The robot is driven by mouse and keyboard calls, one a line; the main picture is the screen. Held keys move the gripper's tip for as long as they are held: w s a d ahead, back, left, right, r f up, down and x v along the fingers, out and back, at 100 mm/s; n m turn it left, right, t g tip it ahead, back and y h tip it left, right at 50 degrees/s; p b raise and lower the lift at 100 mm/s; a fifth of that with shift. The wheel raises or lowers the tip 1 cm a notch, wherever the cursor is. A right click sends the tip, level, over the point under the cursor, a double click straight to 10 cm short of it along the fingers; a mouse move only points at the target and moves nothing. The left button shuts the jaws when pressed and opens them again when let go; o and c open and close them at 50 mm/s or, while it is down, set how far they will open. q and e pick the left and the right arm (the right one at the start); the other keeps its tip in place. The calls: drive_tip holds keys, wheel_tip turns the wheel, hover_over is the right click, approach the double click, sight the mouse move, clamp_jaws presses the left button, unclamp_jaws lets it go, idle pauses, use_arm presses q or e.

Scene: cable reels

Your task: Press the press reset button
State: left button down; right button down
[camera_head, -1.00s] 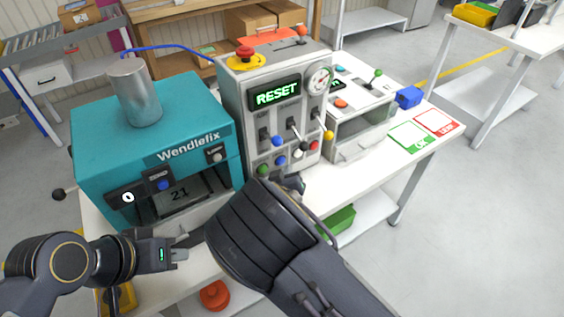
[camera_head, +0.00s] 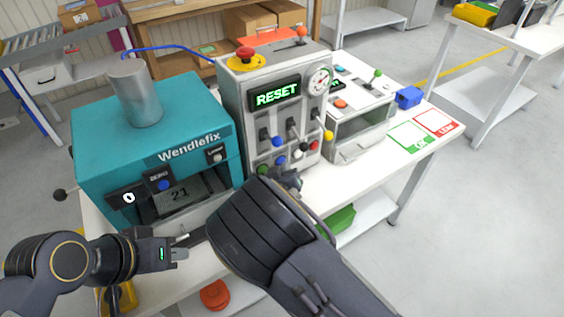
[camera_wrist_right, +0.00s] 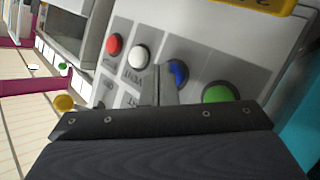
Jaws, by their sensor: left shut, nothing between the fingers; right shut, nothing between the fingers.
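The grey control box (camera_head: 243,105) has a lit display (camera_head: 276,93) reading RESET. Low on its front is a row of buttons: green (camera_head: 262,169), blue (camera_head: 281,160), white (camera_head: 298,153) and red (camera_head: 314,145). The right wrist view shows the same green (camera_wrist_right: 218,94), blue (camera_wrist_right: 178,72), white (camera_wrist_right: 139,57) and red (camera_wrist_right: 115,45) buttons. My right gripper (camera_wrist_right: 163,78) is shut and empty, its tip close in front of the blue button; contact cannot be told. The blue button's label is hidden. My left gripper (camera_head: 184,246) is shut and empty before the teal press.
The teal Wendlefix press (camera_head: 95,150) stands left of the box. Levers with coloured balls, such as the yellow one (camera_head: 328,134), stick out above the buttons. A grey tester (camera_head: 360,137) stands to the right.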

drive_tip(key=shift+w+a, duration=0.1)
drive_tip(key=shift+w, duration=0.05)
idle(0.6)
drive_tip(key=shift+s+d, duration=0.45)
drive_tip(key=shift+s, duration=0.25)
drive_tip(key=shift+s+d+b, duration=0.3)
drive_tip(key=shift+s+d, duration=0.45)
drive_tip(key=shift+s, duration=0.25)
drive_tip(key=shift+s+d+b, duration=0.25)
drive_tip(key=shift+s+d, duration=0.5)
drive_tip(key=shift+s, duration=0.25)
